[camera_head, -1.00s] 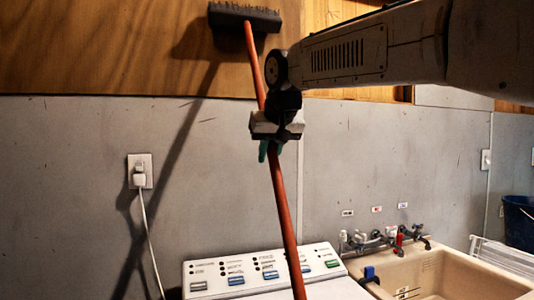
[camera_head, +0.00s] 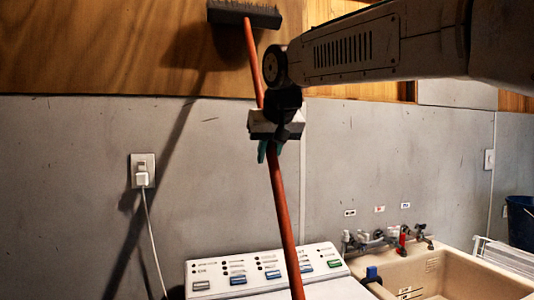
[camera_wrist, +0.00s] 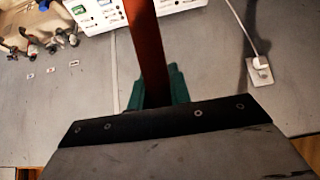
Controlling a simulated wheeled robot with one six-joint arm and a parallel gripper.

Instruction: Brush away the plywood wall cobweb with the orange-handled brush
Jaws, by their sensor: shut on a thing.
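The brush has a long orange handle (camera_head: 283,215) and a dark bristle head (camera_head: 245,15). It stands nearly upright, head at the top, in front of the plywood wall (camera_head: 100,45). My gripper (camera_head: 272,148) is shut on the handle around its middle. In the wrist view the handle (camera_wrist: 147,50) passes between the teal fingertips of my gripper (camera_wrist: 158,88). The bristles point up, and I cannot tell whether the head touches the plywood. No cobweb can be made out in these views; the top of the plywood is out of frame.
A white washer panel (camera_head: 265,268) lies below the handle. A beige sink (camera_head: 440,275) with several taps (camera_head: 385,238) is at the lower right. A plugged outlet (camera_head: 142,170) with a white cord is on the grey wall. A dark blue bucket (camera_head: 521,222) stands at the right edge.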

